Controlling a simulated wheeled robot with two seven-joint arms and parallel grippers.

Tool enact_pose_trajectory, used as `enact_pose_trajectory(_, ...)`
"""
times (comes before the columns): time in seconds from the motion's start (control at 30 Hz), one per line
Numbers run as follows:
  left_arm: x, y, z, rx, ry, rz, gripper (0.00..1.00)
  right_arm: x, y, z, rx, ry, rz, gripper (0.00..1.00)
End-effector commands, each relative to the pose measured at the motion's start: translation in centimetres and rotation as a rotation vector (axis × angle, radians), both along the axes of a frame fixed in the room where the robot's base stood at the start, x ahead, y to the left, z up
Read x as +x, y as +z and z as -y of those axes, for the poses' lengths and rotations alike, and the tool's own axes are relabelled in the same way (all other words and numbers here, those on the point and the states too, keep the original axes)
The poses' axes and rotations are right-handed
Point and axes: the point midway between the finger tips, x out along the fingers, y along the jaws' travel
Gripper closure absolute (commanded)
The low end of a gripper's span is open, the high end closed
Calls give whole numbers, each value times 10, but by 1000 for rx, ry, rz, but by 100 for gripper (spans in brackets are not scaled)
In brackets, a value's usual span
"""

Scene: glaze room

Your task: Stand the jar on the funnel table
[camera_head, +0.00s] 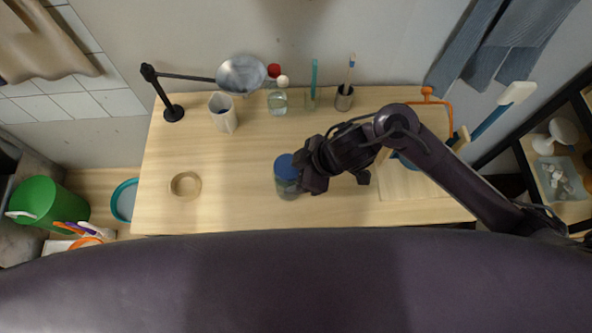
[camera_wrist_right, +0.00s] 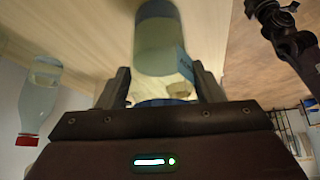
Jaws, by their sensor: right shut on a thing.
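The jar (camera_head: 288,188) has a blue lid and a pale blue-green body; it is over the front middle of the wooden funnel table (camera_head: 235,205). My right gripper (camera_head: 305,171) comes in from the right and is shut on the jar at its lid end. In the right wrist view, the jar's body (camera_wrist_right: 160,42) with a blue label extends beyond the fingers (camera_wrist_right: 164,88). Whether its base touches the table is unclear. The metal funnel (camera_head: 241,75) hangs on a black stand at the back left. A dark jointed part, apparently my left arm, shows in the wrist view; its jaws are unclear.
A tape-like ring (camera_head: 185,185) lies at the left. A board (camera_head: 415,182) lies at the right under my arm. The table between ring and jar is clear.

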Motion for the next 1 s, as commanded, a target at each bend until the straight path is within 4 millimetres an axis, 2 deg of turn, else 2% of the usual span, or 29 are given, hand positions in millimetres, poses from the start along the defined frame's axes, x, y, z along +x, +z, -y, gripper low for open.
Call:
enact_pose_trajectory(0.07,3,-1,0,-1,0,4,64,0,-2,0,3,0,2,100)
enact_pose_trajectory(0.1,3,-1,0,-1,0,5,64,0,-3,0,-1,1,-1,37)
enact_pose_trajectory(0.23,3,-1,0,0,0,6,64,0,-3,0,-1,1,-1,20)
enact_pose_trajectory(0.27,3,-1,0,-1,0,5,64,0,-3,0,-1,1,-1,18)
enact_pose_trajectory(0.5,3,-1,0,-1,0,5,64,0,-2,0,0,1,-1,18)
enact_pose_trajectory(0.67,3,2,0,-1,0,4,64,0,8,3,1,1,3,18)
enact_pose_trajectory(1.0,1,6,0,0,0,2,64,-9,67,39,-1,1,6,18)
